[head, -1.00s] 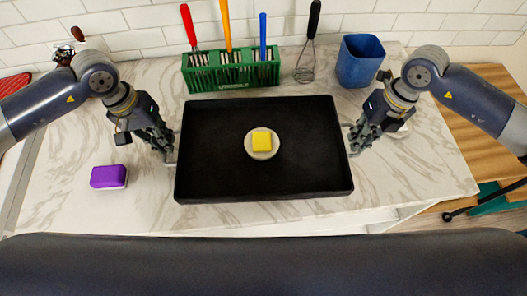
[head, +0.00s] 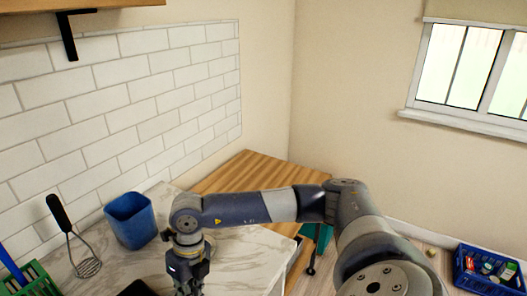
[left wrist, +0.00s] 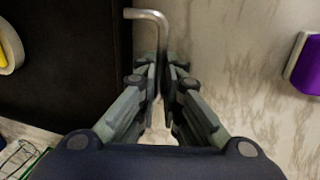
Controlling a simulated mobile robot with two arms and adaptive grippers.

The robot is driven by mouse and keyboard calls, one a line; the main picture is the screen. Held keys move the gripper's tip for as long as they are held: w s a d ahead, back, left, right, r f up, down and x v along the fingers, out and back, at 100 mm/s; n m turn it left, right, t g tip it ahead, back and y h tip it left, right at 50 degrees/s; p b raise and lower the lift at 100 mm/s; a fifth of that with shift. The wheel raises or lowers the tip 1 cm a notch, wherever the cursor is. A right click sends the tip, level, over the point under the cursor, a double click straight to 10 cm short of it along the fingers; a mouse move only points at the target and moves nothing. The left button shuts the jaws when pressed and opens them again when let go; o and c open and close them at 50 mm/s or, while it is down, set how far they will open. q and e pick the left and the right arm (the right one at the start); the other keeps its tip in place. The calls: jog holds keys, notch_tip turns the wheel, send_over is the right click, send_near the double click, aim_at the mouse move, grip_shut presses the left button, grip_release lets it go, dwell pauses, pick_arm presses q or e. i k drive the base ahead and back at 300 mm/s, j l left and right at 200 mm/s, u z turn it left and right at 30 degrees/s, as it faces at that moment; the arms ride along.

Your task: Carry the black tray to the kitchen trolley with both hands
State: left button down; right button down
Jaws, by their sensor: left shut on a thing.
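The black tray (left wrist: 75,80) lies on the marble counter. Only its dark corner (head: 138,289) shows at the bottom of the head view. In the left wrist view, my left gripper (left wrist: 161,68) is shut on the tray's bent metal handle (left wrist: 148,14).
A blue crate (head: 487,272) is on the floor at right.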

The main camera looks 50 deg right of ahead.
aim_at(259, 187)
jog(key=k+l, duration=0.25)
jog(key=l, duration=0.2)
jog(key=k+l, duration=0.25)
jog(key=l, duration=2.15)
jog(key=i+l, duration=0.15)
jog(key=l, duration=0.2)
jog(key=i+l, duration=0.1)
jog(key=l, duration=0.2)
jog(key=i+l+u, duration=0.1)
jog(key=l, duration=0.25)
jog(key=i+l, duration=0.3)
jog(key=i, duration=0.2)
jog(key=i+l, duration=0.25)
jog(key=i, duration=0.25)
